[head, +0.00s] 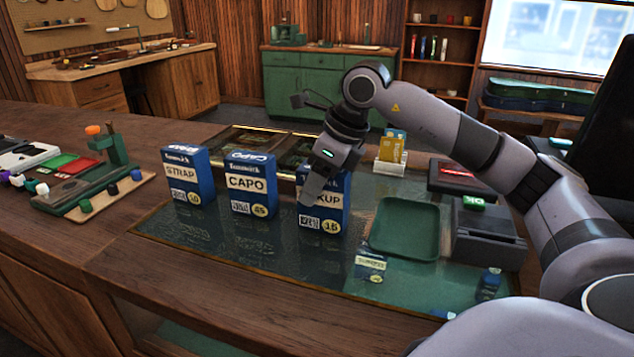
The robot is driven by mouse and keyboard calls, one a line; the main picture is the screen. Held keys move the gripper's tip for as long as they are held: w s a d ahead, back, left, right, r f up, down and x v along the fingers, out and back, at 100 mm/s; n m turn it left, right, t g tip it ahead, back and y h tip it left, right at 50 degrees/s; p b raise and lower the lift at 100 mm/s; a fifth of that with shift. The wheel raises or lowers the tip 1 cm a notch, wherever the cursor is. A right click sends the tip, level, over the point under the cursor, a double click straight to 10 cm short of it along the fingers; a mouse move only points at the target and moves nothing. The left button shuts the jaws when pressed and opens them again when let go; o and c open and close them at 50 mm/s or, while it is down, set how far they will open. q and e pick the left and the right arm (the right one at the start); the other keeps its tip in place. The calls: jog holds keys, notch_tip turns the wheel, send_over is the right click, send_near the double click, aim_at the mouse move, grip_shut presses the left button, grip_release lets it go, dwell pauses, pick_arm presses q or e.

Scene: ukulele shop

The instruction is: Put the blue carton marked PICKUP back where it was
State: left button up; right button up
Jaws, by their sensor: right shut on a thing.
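The blue carton marked PICKUP (335,222) is upright on the dark glass counter top (250,255), at the right end of a row of three cartons. Its lettering is partly covered by my right gripper (313,192), which reaches down over its top and left side. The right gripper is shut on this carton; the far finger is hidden. The carton's base looks to be at the glass, but I cannot tell whether it bears on it. My left gripper is not in view.
Blue cartons marked CAPO (252,200) and STRAP (186,190) stand to the left. A green tray (405,228) lies close to the right, with a card holder (391,160) behind it and a dark device (487,235) beyond. The glass in front of the cartons is clear.

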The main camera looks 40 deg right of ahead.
jog(key=o, duration=1.1)
jog(key=shift+f, duration=0.1)
jog(key=shift+r, duration=0.55)
jog(key=p+v, duration=0.1)
jog(key=v, duration=1)
jog(key=shift+s+d, duration=0.1)
jog(key=shift+s, duration=0.1)
